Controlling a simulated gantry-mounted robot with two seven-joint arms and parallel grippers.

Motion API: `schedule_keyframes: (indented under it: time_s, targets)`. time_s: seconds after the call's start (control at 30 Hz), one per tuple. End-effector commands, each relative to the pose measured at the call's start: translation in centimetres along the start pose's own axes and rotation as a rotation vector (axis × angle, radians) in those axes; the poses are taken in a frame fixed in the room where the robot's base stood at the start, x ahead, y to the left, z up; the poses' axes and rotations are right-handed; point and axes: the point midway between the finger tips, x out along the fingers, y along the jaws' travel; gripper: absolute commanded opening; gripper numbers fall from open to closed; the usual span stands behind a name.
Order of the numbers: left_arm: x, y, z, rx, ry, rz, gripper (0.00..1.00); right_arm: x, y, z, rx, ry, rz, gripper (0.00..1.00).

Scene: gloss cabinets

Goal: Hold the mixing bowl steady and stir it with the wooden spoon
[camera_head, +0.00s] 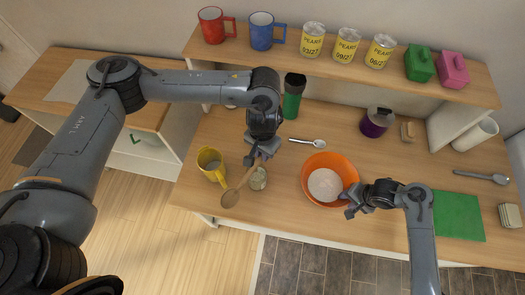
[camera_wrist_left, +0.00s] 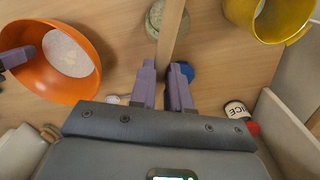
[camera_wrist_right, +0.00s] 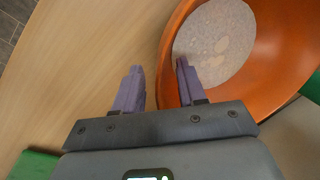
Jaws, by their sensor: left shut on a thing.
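The orange mixing bowl (camera_head: 316,194) stands on the counter, with a pale round patch of contents inside. It also shows in the left wrist view (camera_wrist_left: 78,88). My left gripper (camera_head: 262,154) is shut on the handle of the wooden spoon (camera_head: 238,188), left of the bowl. The spoon's head points down and toward the front, outside the bowl. My right gripper (camera_head: 350,203) is at the bowl's front right rim. In the right wrist view its open fingers (camera_wrist_right: 160,85) straddle the bowl's wall (camera_wrist_right: 172,72), with a visible gap between them.
A metal spoon (camera_head: 308,142) lies behind the bowl. A green mat (camera_head: 458,216) lies to the right. A shelf (camera_head: 290,60) with mugs and cans runs along the back.

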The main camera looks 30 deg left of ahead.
Motion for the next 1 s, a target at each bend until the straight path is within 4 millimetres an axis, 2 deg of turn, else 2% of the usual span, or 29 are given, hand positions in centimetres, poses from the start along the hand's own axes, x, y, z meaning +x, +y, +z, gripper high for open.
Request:
schedule_keyframes:
  time_s: [0.37,0.6,0.9,1.0]
  targets:
    - [0.0,0.0,0.0,0.0,0.0,0.0,0.0,-0.6,-0.1,-0.1,0.0,0.001,-0.002,0.4]
    - [0.0,0.0,0.0,0.0,0.0,0.0,0.0,-3.6,-0.1,-0.3,-0.005,0.008,0.0,0.4]
    - [0.0,0.0,0.0,0.0,0.0,0.0,0.0,-6.5,0.1,-0.2,-0.003,0.005,0.003,0.4]
    - [0.0,0.0,0.0,0.0,0.0,0.0,0.0,-8.6,0.0,-0.3,-0.005,0.009,0.001,0.4]
